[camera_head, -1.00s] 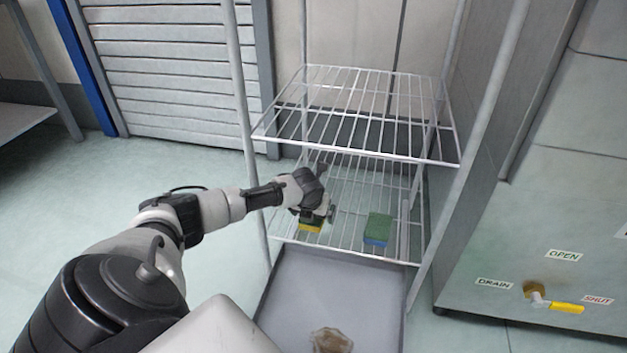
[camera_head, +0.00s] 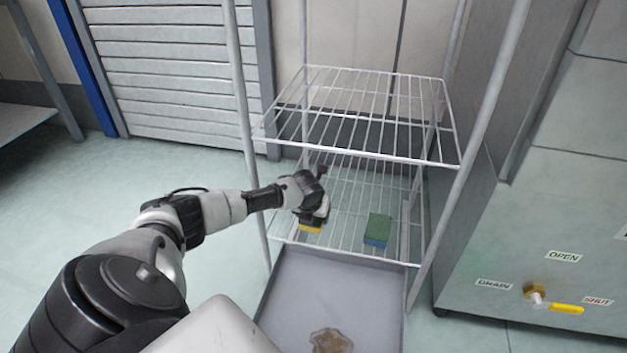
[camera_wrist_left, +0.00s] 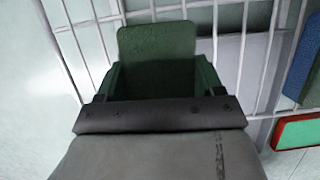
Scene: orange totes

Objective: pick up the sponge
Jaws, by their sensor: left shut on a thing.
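A sponge (camera_head: 310,229) with a yellow lower part lies at the left front of the middle wire shelf. My left gripper (camera_head: 313,217) is over it and shut on it; the fingers hide most of its top. In the left wrist view the green face of the held sponge (camera_wrist_left: 157,42) shows ahead of the gripper, with wire bars around it. A second sponge (camera_head: 377,230), green on top and blue below, lies to the right on the same shelf, apart from the gripper. My right gripper is not in view.
An upper wire shelf (camera_head: 437,150) is just above and behind the gripper, with upright posts at the corners. A grey tray (camera_head: 295,290) below holds a brownish translucent object (camera_head: 330,341). A steel cabinet with a yellow-handled valve (camera_head: 567,308) stands at right.

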